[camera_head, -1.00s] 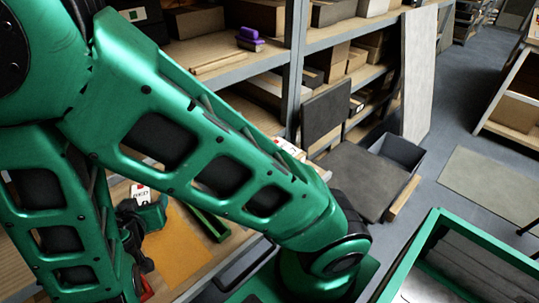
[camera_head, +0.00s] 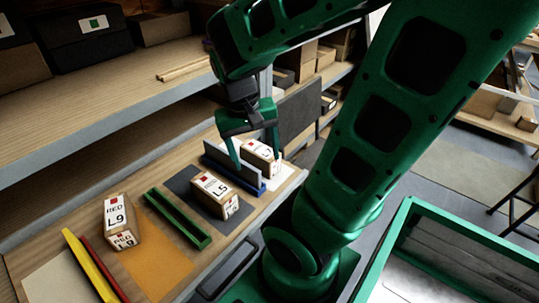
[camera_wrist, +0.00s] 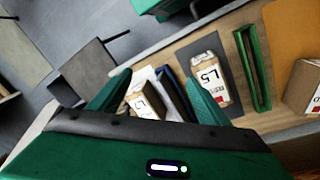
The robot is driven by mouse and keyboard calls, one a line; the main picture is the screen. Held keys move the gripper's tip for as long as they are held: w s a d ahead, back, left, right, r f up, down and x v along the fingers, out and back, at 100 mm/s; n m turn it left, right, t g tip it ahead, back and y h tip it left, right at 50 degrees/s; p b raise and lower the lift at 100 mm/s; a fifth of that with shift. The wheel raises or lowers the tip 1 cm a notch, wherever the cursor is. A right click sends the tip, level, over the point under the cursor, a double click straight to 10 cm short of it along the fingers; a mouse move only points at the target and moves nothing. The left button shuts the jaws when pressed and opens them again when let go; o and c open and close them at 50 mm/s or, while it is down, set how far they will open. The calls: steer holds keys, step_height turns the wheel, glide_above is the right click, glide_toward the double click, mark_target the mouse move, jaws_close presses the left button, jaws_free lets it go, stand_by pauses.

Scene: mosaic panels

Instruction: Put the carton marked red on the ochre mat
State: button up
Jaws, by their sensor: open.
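The ochre mat (camera_head: 165,270) lies on the wooden shelf. A carton labelled RED L9 (camera_head: 118,213) stands at the mat's left side; I cannot tell whether all of it is on the mat. A carton labelled RED L5 (camera_head: 203,199) stands on a dark grey mat. A third carton (camera_head: 262,152), with a red mark on its label, stands on a white mat beyond a blue bar. My gripper (camera_head: 257,163) is open, its fingers low near this third carton. The wrist view shows the third carton (camera_wrist: 147,102) between the open fingers, apparently ungripped.
The blue bar (camera_head: 228,172) stands between the third carton and the L5 carton. A green channel (camera_head: 178,220) lies between the grey and ochre mats. Yellow (camera_head: 88,264) and red strips lie left of the ochre mat. A shelf board (camera_head: 100,100) runs behind.

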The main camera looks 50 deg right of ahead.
steer(key=s+r+n+y, duration=0.1)
steer(key=s+r+y, duration=0.1)
steer(key=s, duration=0.3)
steer(key=shift+s+r+t, duration=0.3)
steer(key=shift+s+r, duration=0.1)
steer(key=shift+a, duration=0.1)
steer(key=shift+w+f, duration=0.25)
steer(key=shift+w, duration=0.4)
